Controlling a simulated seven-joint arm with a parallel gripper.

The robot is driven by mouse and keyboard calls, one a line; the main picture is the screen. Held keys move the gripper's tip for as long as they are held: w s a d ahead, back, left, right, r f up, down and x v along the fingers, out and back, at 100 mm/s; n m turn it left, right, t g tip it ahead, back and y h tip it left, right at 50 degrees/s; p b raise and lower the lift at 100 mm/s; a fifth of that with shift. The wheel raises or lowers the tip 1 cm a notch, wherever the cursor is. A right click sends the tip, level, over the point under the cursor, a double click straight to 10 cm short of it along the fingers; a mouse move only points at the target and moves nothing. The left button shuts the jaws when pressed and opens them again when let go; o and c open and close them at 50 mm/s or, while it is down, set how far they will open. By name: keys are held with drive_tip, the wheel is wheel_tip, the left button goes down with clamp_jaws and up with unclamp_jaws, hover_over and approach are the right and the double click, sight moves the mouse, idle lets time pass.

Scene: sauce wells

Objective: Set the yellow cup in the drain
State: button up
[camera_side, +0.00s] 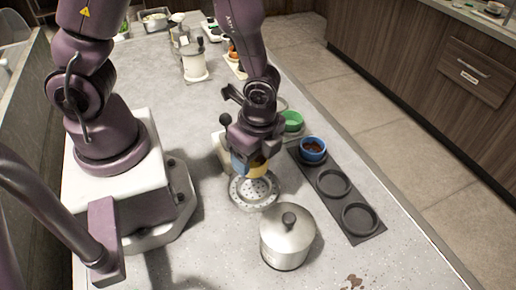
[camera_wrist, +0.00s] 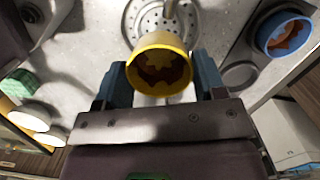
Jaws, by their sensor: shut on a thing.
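The yellow cup (camera_side: 241,168) is held in my gripper (camera_side: 248,160), just above the far side of the drain in the side view. In the wrist view the yellow cup (camera_wrist: 160,64) sits between the two blue-grey fingers of my gripper (camera_wrist: 160,80), with its open mouth and brownish inside showing. The drain (camera_side: 247,196) is a round, perforated metal plate on the counter. In the wrist view the drain (camera_wrist: 143,22) shows beyond the cup, partly hidden by it. I cannot tell whether the cup's base touches the drain.
A dark tray (camera_side: 346,205) with round wells lies to the right, and a blue cup (camera_side: 313,149) with dark contents is in its far well. A lidded metal pot (camera_side: 287,240) stands close in front of the drain. A green cup (camera_side: 292,121) is behind my gripper.

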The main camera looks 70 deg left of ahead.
drive_tip(key=shift+f, duration=3.25)
drive_tip(key=shift+f, duration=0.45)
drive_tip(key=o, duration=1)
drive_tip(key=shift+r, duration=4)
drive_tip(key=shift+n, duration=0.3)
